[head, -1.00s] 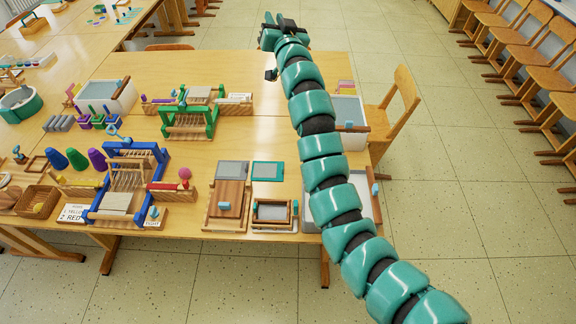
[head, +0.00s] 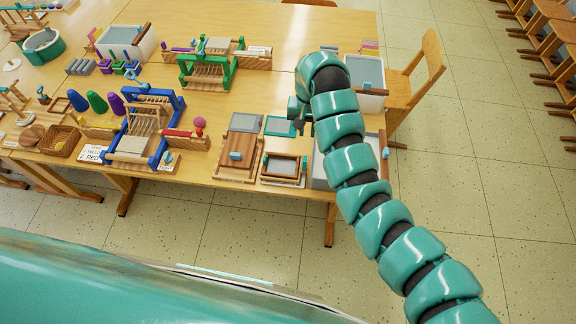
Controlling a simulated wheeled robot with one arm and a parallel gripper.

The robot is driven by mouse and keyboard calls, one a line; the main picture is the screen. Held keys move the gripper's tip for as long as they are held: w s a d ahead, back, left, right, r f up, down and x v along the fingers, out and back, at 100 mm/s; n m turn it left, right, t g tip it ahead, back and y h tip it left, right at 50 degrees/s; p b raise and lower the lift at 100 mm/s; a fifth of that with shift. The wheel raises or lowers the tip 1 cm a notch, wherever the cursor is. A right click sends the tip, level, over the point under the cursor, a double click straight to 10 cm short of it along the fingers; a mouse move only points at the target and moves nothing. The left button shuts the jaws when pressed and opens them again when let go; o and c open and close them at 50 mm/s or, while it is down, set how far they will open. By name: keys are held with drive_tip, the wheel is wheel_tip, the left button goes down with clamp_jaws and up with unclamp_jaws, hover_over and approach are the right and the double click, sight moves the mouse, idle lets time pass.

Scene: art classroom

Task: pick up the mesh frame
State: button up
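A small wooden frame with a grey panel (head: 283,168) lies flat near the table's front edge, with small teal parts on its rim. A teal-rimmed frame with a grey panel (head: 280,126) lies just behind it. Which of them is the mesh frame I cannot tell for sure. My gripper (head: 297,118) hangs over the table beside the teal-rimmed frame's right end, a little behind the wooden frame. Its fingers are small and partly hidden by my arm, and I see nothing held in them.
A wooden board with a grey sheet (head: 240,145) lies left of the frames. A blue loom (head: 150,125) and a green loom (head: 210,62) stand further left. A pale tray (head: 318,170) is partly behind my arm. A grey-white tub (head: 365,78) and a chair (head: 425,70) are at right.

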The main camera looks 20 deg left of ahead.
sight(305, 158)
wheel_tip(305, 158, down, 12)
drive_tip(key=b, duration=0.5)
drive_tip(key=shift+w+f+p, duration=0.15)
drive_tip(key=shift+f+p, duration=0.3)
drive_tip(key=shift+p, duration=0.2)
drive_tip(key=shift+w+f+p, duration=0.15)
drive_tip(key=shift+f+p, duration=0.75)
drive_tip(key=shift+f, duration=1.3)
clamp_jaws()
